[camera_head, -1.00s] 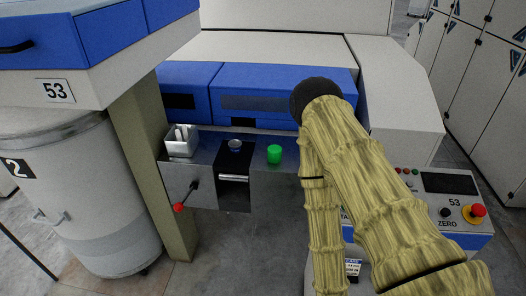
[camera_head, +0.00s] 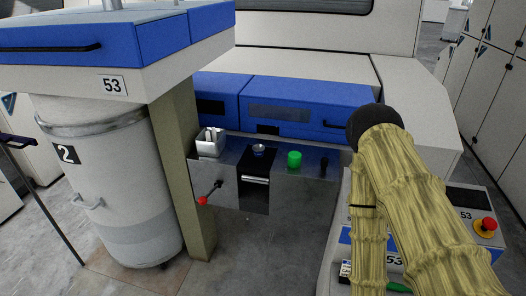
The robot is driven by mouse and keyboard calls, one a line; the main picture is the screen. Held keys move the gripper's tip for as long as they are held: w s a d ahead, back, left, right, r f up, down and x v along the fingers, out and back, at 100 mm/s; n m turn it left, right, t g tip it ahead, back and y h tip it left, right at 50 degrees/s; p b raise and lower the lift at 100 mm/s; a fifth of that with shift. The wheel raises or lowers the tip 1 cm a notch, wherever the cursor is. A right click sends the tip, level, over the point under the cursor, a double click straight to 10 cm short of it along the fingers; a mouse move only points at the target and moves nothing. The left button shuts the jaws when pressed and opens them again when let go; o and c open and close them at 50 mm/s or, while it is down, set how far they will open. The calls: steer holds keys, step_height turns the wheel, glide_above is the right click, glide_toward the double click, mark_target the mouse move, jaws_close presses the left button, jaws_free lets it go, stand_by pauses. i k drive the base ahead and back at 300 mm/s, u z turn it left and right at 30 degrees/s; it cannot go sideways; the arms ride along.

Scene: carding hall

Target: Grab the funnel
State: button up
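A small round metallic cup shape with a bluish inside, which looks like the funnel (camera_head: 258,149), sits on a black plate in the metal shelf (camera_head: 303,187) at the front of the machine. It is too small to make out in detail. My arm, in a yellowish sleeve with a dark round joint, rises at the right of the picture, apart from the funnel. My gripper is out of the picture, so its fingers are hidden.
A green cylinder (camera_head: 294,159) and a small dark object (camera_head: 323,166) stand right of the funnel. A grey bin (camera_head: 209,149) and red-knobbed lever (camera_head: 203,200) are left. A post (camera_head: 186,170) and large can (camera_head: 115,190) stand farther left. Open floor lies before the shelf.

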mark_target(258, 149)
steer(key=z, duration=0.05)
steer(key=i, duration=0.4)
steer(key=z, duration=3.05)
steer(key=k, duration=1.8)
steer(key=u, duration=2.5)
steer(key=i, duration=0.65)
steer(key=u, duration=0.05)
